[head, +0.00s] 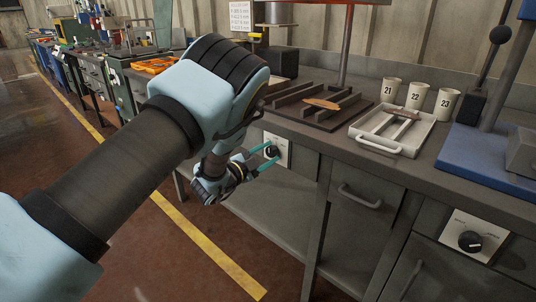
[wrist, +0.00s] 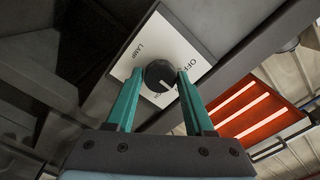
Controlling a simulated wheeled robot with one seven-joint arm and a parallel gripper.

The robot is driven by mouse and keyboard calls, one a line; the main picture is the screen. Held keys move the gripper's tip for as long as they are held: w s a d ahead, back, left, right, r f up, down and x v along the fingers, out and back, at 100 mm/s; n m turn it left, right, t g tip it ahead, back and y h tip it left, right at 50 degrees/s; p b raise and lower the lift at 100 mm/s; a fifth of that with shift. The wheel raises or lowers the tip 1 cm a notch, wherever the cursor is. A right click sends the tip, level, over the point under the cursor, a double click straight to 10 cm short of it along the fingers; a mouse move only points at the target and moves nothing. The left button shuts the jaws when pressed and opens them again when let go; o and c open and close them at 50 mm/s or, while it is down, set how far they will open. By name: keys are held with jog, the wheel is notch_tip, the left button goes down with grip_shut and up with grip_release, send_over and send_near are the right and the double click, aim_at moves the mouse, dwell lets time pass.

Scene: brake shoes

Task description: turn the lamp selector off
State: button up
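The lamp selector is a round black knob (wrist: 161,76) on a white plate (wrist: 194,42) marked LAMP and OFF. Its pale pointer mark faces the lower right of the wrist view, away from the word OFF. In the head view the selector's plate (head: 284,147) is on the bench front, with its knob partly hidden by my fingers. My gripper (wrist: 160,72) has its two teal fingers apart, one on each side of the knob. They look very close to its sides; whether they touch is unclear. My gripper (head: 274,152) reaches in from the left in the head view.
A second dial plate (head: 487,225) is on the cabinet front at the right. The bench above holds a slatted fixture (head: 290,101), a white tray (head: 422,135), numbered cups (head: 416,95) and a blue machine base (head: 480,160). The floor in front is clear.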

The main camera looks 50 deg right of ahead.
grip_shut()
dwell(0.4)
jog(key=n+b, duration=0.1)
jog(key=n, duration=0.4)
jog(key=shift+w, duration=0.1)
jog(key=shift+n+b, duration=0.7)
jog(key=shift+n, duration=1.2)
jog(key=shift+o, duration=2.2)
grip_release()
jog(key=shift+a, duration=0.15)
